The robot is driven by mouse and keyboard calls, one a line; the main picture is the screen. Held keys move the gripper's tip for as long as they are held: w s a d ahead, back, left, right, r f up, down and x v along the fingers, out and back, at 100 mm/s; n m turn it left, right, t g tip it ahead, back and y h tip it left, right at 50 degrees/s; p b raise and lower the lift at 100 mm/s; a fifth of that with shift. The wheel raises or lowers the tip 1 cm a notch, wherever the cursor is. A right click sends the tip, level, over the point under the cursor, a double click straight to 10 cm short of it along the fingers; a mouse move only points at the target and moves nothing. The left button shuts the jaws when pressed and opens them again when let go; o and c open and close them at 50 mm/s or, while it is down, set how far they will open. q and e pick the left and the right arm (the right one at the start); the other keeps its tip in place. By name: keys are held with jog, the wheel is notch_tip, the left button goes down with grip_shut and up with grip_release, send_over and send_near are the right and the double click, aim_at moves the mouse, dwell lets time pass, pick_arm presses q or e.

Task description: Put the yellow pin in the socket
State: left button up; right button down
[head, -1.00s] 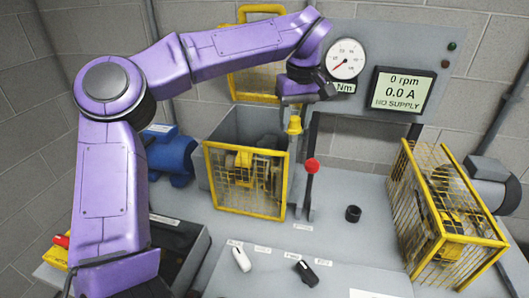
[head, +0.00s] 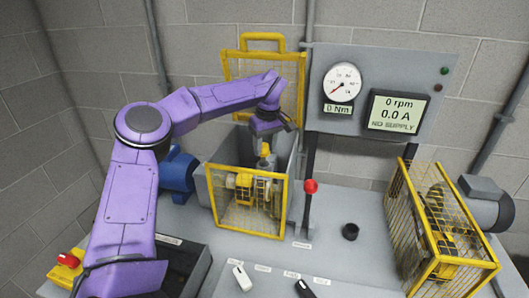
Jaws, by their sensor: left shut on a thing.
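The yellow pin (head: 265,149) hangs below my left gripper (head: 266,136), which is shut on it. The pin points down over the open-topped grey housing (head: 232,145), behind the yellow mesh guard (head: 250,205) on its front. Its lower end is partly hidden, and I cannot tell whether it touches anything. Yellow machine parts (head: 243,183) show behind the mesh. No socket opening shows clearly there. A small black open cup (head: 350,232) stands on the bench to the right; I cannot tell whether it is a socket. My right gripper is not in view.
A red-knobbed lever (head: 310,187) stands just right of the housing. A raised yellow mesh cover (head: 262,75) is behind my gripper. The panel display (head: 397,113) reads 0 rpm, 0.0 A, NO SUPPLY. A caged machine (head: 440,225) is at right; bench around the cup is clear.

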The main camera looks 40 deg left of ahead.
aim_at(264, 154)
pick_arm(q)
jog(key=shift+w+a+f+p, duration=0.15)
jog(key=shift+f+p, duration=0.1)
jog(key=shift+f, duration=0.75)
jog(key=shift+a+f+p, duration=0.15)
jog(key=shift+f+p, duration=0.1)
jog(key=shift+f, duration=0.7)
jog(key=o, duration=1.1)
jog(key=shift+f, duration=0.1)
jog(key=shift+c, duration=0.2)
jog(key=r, duration=0.4)
jog(key=d+r, duration=0.1)
jog(key=r, duration=0.7)
jog(key=shift+d+r, duration=0.15)
jog(key=shift+d, duration=0.15)
